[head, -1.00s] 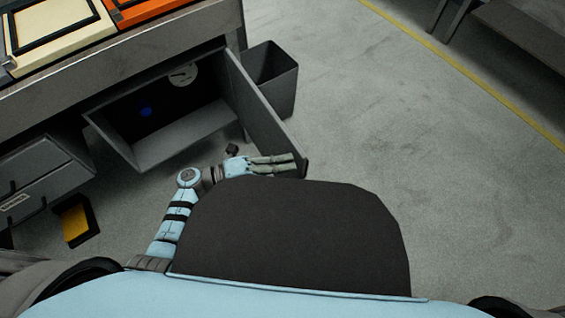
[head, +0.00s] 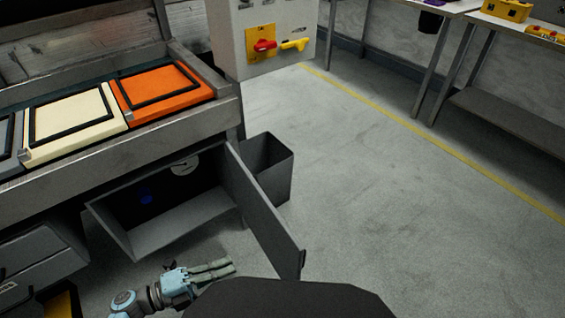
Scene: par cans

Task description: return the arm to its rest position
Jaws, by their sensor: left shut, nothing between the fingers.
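My left gripper (head: 212,271) is at the bottom of the head view, in front of the open cabinet and to the left of its door. Its fingers are shut with nothing between them, and they point right. It appears apart from the cabinet door (head: 262,203). Most of my left arm is cut off by the lower edge. My right gripper is not in view.
A grey bin (head: 275,172) stands behind the door. Cream (head: 70,123) and orange (head: 160,92) panels lie on the bench. Floor at right is clear.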

